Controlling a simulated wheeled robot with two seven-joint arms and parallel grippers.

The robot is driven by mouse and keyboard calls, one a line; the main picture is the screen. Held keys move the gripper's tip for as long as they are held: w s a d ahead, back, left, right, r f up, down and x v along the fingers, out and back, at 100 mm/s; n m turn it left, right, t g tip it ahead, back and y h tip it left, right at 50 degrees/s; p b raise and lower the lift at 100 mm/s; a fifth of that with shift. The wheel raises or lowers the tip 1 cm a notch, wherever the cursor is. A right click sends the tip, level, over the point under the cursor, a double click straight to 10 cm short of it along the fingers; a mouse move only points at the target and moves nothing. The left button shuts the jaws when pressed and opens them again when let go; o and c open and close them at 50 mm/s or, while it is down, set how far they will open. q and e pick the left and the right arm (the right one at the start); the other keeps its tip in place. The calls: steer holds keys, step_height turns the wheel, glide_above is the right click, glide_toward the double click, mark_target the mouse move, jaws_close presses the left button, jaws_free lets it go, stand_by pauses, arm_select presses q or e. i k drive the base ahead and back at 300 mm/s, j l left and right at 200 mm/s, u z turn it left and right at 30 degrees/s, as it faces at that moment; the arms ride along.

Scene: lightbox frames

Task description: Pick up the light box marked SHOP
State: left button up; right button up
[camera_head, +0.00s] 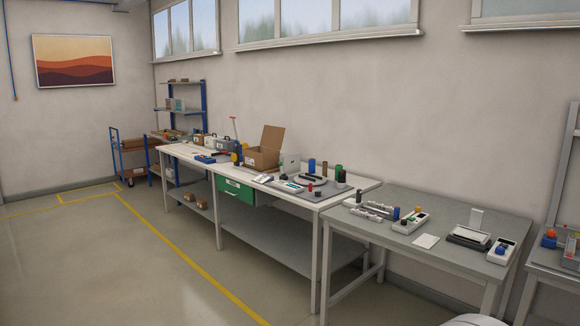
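I cannot make out a light box with the word SHOP on it; any lettering is too small to read from here. Small grey and pale cases (217,143) stand toward the far end of the long white workbench (340,194), but I cannot tell whether one of them is the light box. Neither of my grippers is in view.
An open cardboard box (262,158) stands on the white bench, above a green drawer (236,190). A grey table (390,232) with small devices stands at the right. A shelf rack (180,110) and blue cart (130,155) are farther back. The left floor is clear.

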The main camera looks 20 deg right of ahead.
mark_target(291, 162)
steer(key=i+l+z, duration=0.25)
steer(key=i, duration=0.15)
steer(key=i+z, duration=0.25)
steer(key=i, duration=0.15)
steer(key=i+j+z, duration=0.1)
steer(key=i, duration=3.95)
